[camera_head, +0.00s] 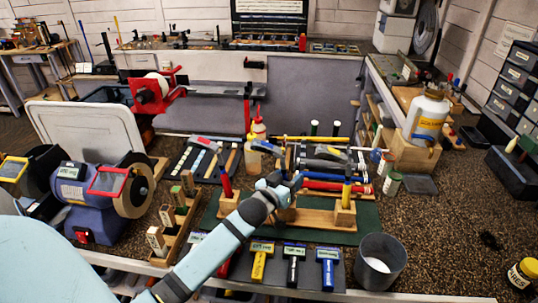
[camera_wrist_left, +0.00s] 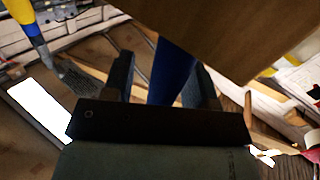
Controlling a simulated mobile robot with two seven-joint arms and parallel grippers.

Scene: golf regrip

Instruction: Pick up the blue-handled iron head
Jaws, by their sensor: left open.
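A dark blue handle (camera_wrist_left: 172,72) stands between the two fingers of my left gripper (camera_wrist_left: 163,82) in the left wrist view. The fingers are open, one on either side, and I cannot tell whether either touches it. A brown wooden surface hides its upper part there. In the head view my left gripper (camera_head: 280,188) is low over the middle of the wooden stand (camera_head: 318,217), and mostly covers what is there. The iron head itself cannot be made out. My right gripper is not in view.
A red upright handle (camera_head: 226,182) stands left of my gripper, and a yellow one (camera_head: 346,188) right. Labelled tools, including a blue one (camera_head: 327,265), lie in front. A grey cup (camera_head: 380,262) stands at front right, a grinder (camera_head: 100,195) at left. Bench at right is fairly clear.

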